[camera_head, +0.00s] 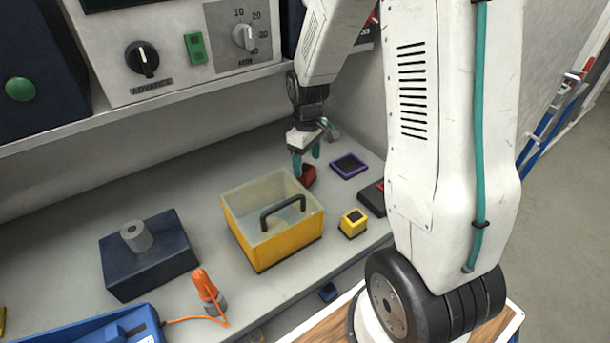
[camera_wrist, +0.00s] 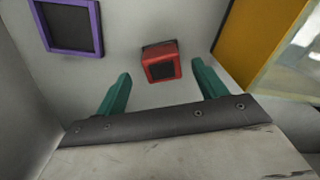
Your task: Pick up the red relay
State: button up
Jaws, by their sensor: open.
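The red relay (camera_head: 308,175) is a small red block with a dark face. It sits on the grey counter just behind the right corner of the yellow bin. In the wrist view the red relay (camera_wrist: 161,63) lies ahead of my fingers, between their lines and apart from both. My gripper (camera_head: 306,163) has teal fingers and points down at the relay; in the head view it partly covers it. In the wrist view my gripper (camera_wrist: 160,88) is open and empty.
A yellow bin (camera_head: 275,246) with clear upper walls and a dark handle stands close by. A purple-framed pad (camera_head: 349,165) lies to the right. A yellow block (camera_head: 352,223) and a dark box with a red part (camera_head: 372,198) are nearer. A shelf (camera_head: 150,103) overhangs the counter's back.

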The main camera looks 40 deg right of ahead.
aim_at(307, 169)
notch_tip(307, 169, down, 4)
jog(key=shift+s+a+f, duration=0.1)
jog(key=shift+f, duration=0.05)
jog(key=c, duration=1.1)
